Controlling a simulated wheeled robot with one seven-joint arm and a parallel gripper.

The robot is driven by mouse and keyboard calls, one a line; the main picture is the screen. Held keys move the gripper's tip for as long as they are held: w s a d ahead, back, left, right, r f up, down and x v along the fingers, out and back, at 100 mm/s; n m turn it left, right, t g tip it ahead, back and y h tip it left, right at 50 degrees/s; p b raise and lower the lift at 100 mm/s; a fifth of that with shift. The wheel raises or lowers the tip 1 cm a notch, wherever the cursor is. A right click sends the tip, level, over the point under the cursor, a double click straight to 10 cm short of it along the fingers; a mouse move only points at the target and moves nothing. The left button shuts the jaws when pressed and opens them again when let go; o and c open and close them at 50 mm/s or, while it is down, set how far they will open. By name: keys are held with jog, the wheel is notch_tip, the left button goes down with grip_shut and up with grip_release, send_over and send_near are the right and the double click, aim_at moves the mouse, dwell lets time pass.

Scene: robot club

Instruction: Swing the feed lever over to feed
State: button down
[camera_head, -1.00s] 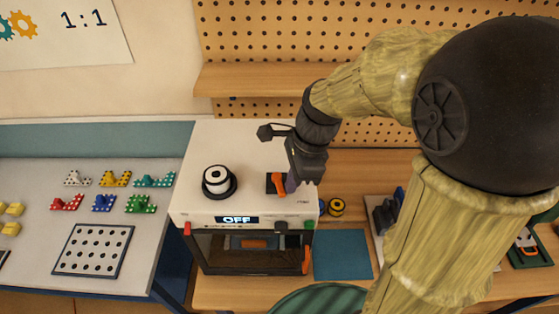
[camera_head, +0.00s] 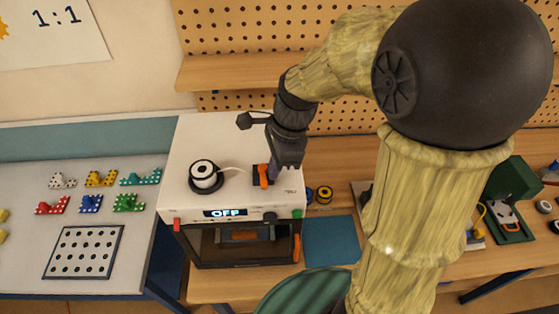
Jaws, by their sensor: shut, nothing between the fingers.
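The feed lever (camera_head: 263,175) is a small orange lever on a dark base plate, on the white top of the printer-like machine (camera_head: 230,140). It points toward the machine's front. My gripper (camera_head: 275,176) is shut and empty, pointing down right beside the lever on its right. I cannot tell whether the fingers touch it. The gripper hides part of the base plate. The machine's front display (camera_head: 225,212) reads OFF.
A white spool (camera_head: 204,173) on a dark holder stands on the machine's top, left of the lever. A wooden shelf (camera_head: 235,72) runs along the pegboard behind. A blue mat (camera_head: 331,240) lies right of the machine.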

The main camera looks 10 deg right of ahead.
aim_at(287, 182)
jog(key=shift+d, duration=0.6)
jog(key=d, duration=0.3)
jog(key=shift+p, duration=0.3)
jog(key=b+v, duration=0.2)
jog(key=v, duration=0.8)
jog(key=shift+s+a, duration=0.15)
jog(key=shift+s, duration=0.15)
jog(key=shift+w, duration=0.1)
